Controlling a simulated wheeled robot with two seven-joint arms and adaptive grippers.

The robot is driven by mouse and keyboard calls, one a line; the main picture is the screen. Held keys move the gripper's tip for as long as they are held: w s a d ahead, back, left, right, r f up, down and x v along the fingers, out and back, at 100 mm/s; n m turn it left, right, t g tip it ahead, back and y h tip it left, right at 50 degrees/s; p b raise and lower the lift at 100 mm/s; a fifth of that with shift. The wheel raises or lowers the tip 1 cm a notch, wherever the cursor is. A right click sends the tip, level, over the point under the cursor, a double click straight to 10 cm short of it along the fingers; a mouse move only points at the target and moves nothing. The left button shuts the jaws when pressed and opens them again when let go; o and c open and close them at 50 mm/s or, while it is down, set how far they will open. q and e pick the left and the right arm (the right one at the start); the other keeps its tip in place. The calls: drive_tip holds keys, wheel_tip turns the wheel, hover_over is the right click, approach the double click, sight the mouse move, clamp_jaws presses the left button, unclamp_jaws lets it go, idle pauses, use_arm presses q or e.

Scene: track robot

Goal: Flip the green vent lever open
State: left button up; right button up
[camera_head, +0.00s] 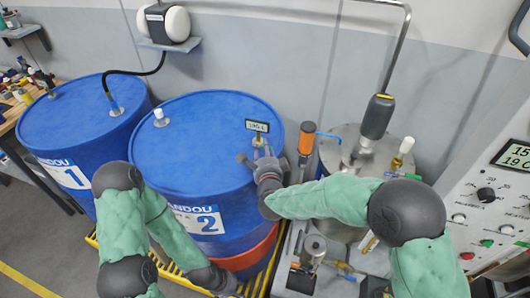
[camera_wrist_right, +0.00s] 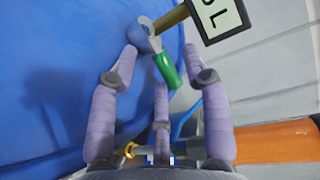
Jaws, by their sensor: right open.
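The green vent lever (camera_wrist_right: 165,70) shows in the right wrist view as a short green grip on a pale metal arm. The arm runs up to a round blue-grey joint below a small display (camera_wrist_right: 219,18). My right gripper (camera_wrist_right: 160,62) is open, with its purple fingers spread around the lever. The lever appears between the fingertips; I cannot tell whether any finger touches it. In the head view, my right gripper (camera_head: 258,155) is at the right side of the top of blue drum 2 (camera_head: 195,135). My left gripper (camera_head: 222,284) is low in front of drum 2, mostly obscured.
Blue drum 1 (camera_head: 75,120) stands at the left. A steel vessel (camera_head: 345,145) and an orange-handled part (camera_head: 306,138) stand close to the right of my right gripper. A control panel (camera_head: 490,205) is at the far right. The middle of drum 2's lid is clear.

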clamp_jaws()
drive_tip(key=shift+r+n+p, duration=0.3)
drive_tip(key=shift+p, duration=0.45)
drive_tip(key=r+n+g+h+p, duration=0.1)
drive_tip(key=n+p, duration=0.1)
drive_tip(key=p, duration=0.4)
drive_tip(key=a+r+n+g+h+p, duration=0.1)
drive_tip(key=n+h+p, duration=0.1)
drive_tip(key=p, duration=0.4)
drive_tip(key=a+r+n+g+h+p, duration=0.1)
drive_tip(key=n+h+p, duration=0.1)
drive_tip(key=n+p, duration=0.2)
drive_tip(key=shift+w+a+r+g+p, duration=0.2)
drive_tip(key=shift+w+r+g+p, duration=0.15)
drive_tip(key=shift+p, duration=0.55)
drive_tip(key=shift+w+a+n+h+p, duration=0.1)
drive_tip(key=shift+a+n+h+p, duration=0.3)
drive_tip(key=shift+n+h+p, duration=0.45)
drive_tip(key=shift+w+a+n+g+h+p, duration=0.1)
drive_tip(key=shift+a+n+g+h+p, duration=0.15)
drive_tip(key=shift+n+p, duration=0.2)
drive_tip(key=shift+a+n+h+p, duration=0.15)
drive_tip(key=shift+n+h+p, duration=0.15)
drive_tip(key=shift+n, duration=0.1)
